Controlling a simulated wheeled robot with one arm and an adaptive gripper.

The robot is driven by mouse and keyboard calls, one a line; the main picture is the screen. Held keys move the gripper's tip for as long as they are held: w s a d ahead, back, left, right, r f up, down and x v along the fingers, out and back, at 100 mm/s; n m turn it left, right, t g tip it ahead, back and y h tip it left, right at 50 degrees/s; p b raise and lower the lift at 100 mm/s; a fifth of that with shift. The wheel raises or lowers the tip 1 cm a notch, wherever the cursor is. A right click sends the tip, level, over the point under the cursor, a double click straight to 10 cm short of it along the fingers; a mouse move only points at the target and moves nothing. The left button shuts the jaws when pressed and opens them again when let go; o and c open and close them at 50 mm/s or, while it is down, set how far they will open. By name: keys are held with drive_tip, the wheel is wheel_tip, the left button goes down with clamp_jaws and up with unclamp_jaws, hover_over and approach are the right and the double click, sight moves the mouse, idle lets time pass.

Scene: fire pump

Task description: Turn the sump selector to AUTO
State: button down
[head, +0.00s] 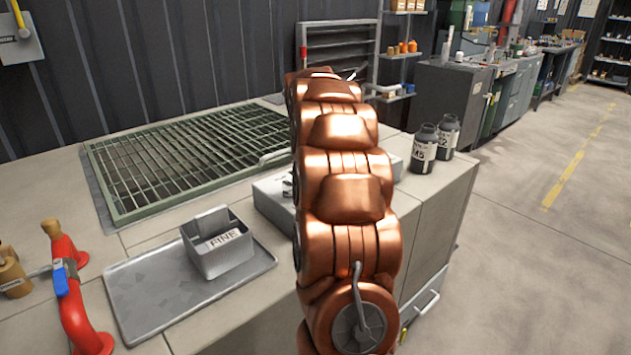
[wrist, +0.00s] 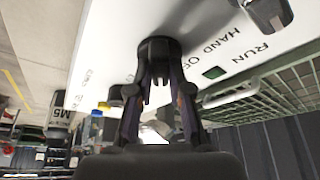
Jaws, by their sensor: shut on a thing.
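In the wrist view my gripper (wrist: 159,82) is shut on a dark round selector knob (wrist: 160,47) on a pale control panel (wrist: 115,30). The words HAND and OFF (wrist: 222,38) are printed to the right of the knob. Small marks left of it are too faint to read. The knob's pointing direction is hard to tell behind the fingers. In the head view the pale panel box (head: 272,196) sits on the bench, mostly hidden behind my copper-coloured arm. The gripper and knob are hidden there.
A second dark knob (wrist: 268,12) and a small green square (wrist: 213,73) are near the RUN label. The bench holds a green grating (head: 165,160), a tray (head: 150,305) with a FINE box (head: 222,258), a red pipe piece (head: 72,300) and dark bottles (head: 424,150).

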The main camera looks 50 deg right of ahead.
drive_tip(key=shift+m+g+b, duration=0.3)
drive_tip(key=shift+m+b, duration=0.35)
drive_tip(key=shift+m, duration=0.25)
drive_tip(key=c, duration=1.1)
unclamp_jaws()
drive_tip(key=v, duration=1.2)
